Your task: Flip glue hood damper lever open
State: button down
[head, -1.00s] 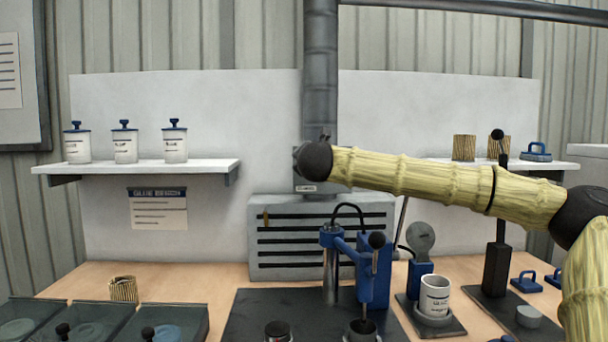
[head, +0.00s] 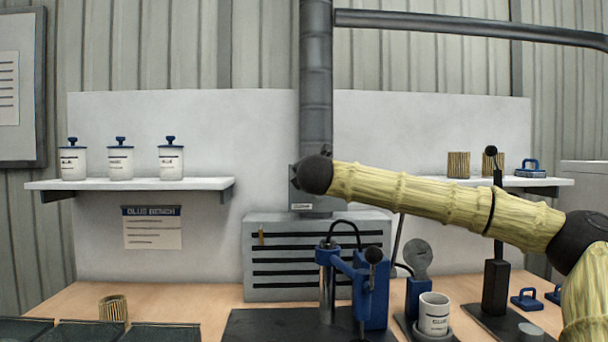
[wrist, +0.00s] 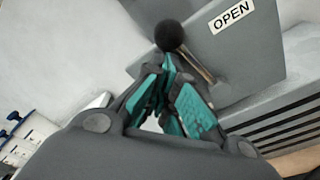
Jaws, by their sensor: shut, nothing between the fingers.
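The damper lever's black ball knob (wrist: 169,36) is just beyond my fingertips in the wrist view. Its thin metal rod (wrist: 198,66) runs down and right from the knob along the grey damper housing (wrist: 245,50). An "OPEN" label (wrist: 232,17) is on that housing, right of the knob. My gripper (wrist: 172,68) is shut and empty, its teal fingertips close below the knob; I cannot tell whether they touch. In the head view the dark end of my arm (head: 313,174) covers the lever, in front of the housing (head: 318,204) at the bottom of the duct (head: 317,80).
A slotted grey hood (head: 317,285) stands under the duct. A blue press (head: 372,295) is in front of it. A shelf (head: 130,184) with several white glue pots is on the left; another shelf (head: 535,182) is on the right. A cup (head: 433,315) stands on the bench.

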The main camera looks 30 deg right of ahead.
jog(key=s+a+f+b, duration=0.2)
jog(key=s+a+b, duration=0.1)
jog(key=s+a, duration=0.4)
jog(key=shift+s, duration=0.95)
jog(key=shift+r, duration=0.1)
